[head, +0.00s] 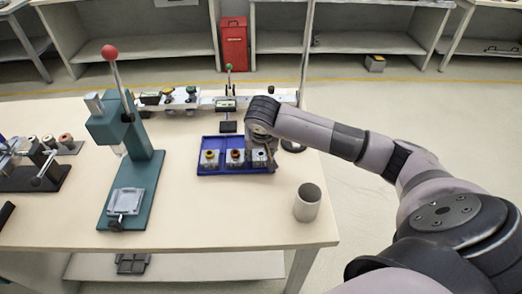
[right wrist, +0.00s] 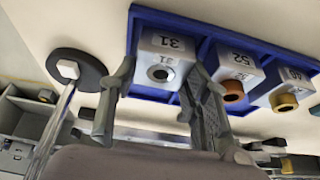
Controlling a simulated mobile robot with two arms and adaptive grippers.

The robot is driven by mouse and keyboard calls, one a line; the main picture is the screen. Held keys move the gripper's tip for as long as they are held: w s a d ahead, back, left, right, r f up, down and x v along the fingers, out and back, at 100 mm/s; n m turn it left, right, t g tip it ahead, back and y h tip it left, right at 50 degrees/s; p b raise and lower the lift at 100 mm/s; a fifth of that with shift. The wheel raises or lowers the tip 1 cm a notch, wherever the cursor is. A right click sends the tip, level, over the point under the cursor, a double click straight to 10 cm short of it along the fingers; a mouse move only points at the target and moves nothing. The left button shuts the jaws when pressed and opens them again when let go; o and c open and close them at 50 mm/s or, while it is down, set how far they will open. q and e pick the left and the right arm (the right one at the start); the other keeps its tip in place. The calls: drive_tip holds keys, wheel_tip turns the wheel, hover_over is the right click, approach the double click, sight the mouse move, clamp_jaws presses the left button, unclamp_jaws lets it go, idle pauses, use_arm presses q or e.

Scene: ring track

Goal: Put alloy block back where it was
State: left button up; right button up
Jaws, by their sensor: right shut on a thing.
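The blue tray (head: 228,171) lies on the table and holds three pale metal blocks in a row. The right-hand block (head: 259,158), marked 31 with a grey ring on its face, is between the fingers of my right gripper (head: 262,148). In the right wrist view, the gripper (right wrist: 161,82) has one finger on each side of this 31 block (right wrist: 160,52), which appears in or just over the tray's end compartment. Whether it touches the tray floor is hidden. I cannot tell which block is the alloy one by material. My left gripper is not in view.
The block marked 52 (right wrist: 236,80) sits close beside my right gripper; a gold-ringed block (head: 208,158) is beyond it. A grey cup (head: 307,202) stands near the table's right edge. A teal press (head: 133,160) stands left. The table front is clear.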

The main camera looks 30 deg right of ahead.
drive_tip(key=o, duration=1.1)
drive_tip(key=shift+f, duration=0.1)
drive_tip(key=shift+r, duration=0.45)
drive_tip(key=v, duration=1.1)
drive_tip(key=shift+s+a+r, duration=0.15)
drive_tip(key=shift+s+r, duration=0.05)
